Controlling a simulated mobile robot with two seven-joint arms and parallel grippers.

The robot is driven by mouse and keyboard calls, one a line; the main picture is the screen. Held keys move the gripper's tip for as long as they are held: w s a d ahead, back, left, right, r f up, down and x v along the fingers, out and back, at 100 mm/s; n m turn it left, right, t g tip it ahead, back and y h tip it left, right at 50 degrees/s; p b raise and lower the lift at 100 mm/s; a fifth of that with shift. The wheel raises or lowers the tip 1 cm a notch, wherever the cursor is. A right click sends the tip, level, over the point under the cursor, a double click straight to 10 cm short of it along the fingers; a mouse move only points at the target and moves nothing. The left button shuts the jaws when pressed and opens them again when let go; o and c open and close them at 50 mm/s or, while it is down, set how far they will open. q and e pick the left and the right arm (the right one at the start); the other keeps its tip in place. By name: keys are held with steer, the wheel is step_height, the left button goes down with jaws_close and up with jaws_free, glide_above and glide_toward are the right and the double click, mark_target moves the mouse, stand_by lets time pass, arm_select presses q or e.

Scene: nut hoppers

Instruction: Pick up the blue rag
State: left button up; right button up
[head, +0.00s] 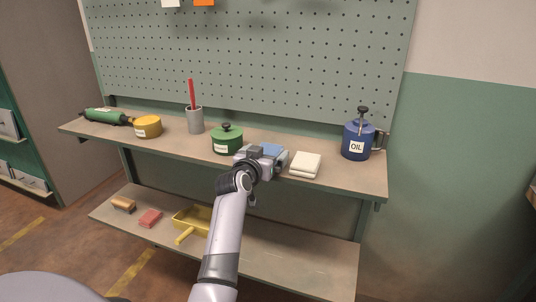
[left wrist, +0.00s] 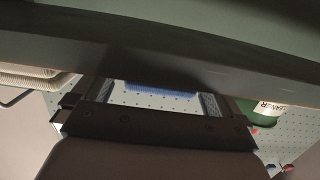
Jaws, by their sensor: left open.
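The blue rag (head: 273,149) lies on the upper shelf between the green tin and the cream cloths, partly hidden behind my left gripper. My left gripper (head: 266,157) is at the shelf's front edge, right in front of the rag. In the left wrist view the jaws (left wrist: 162,100) are apart, and a strip of the blue rag (left wrist: 162,87) shows between the two fingers. Whether the fingers touch the rag I cannot tell. My right gripper is not in view.
Close by on the upper shelf (head: 352,182) are a green tin (head: 227,142) on the left and folded cream cloths (head: 306,164) on the right. A blue oil can (head: 357,140) stands further right. A yellow dustpan (head: 190,218) lies on the lower shelf.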

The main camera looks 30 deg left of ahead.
arm_select(q)
steer(key=shift+x, duration=1.05)
steer(key=c, duration=1)
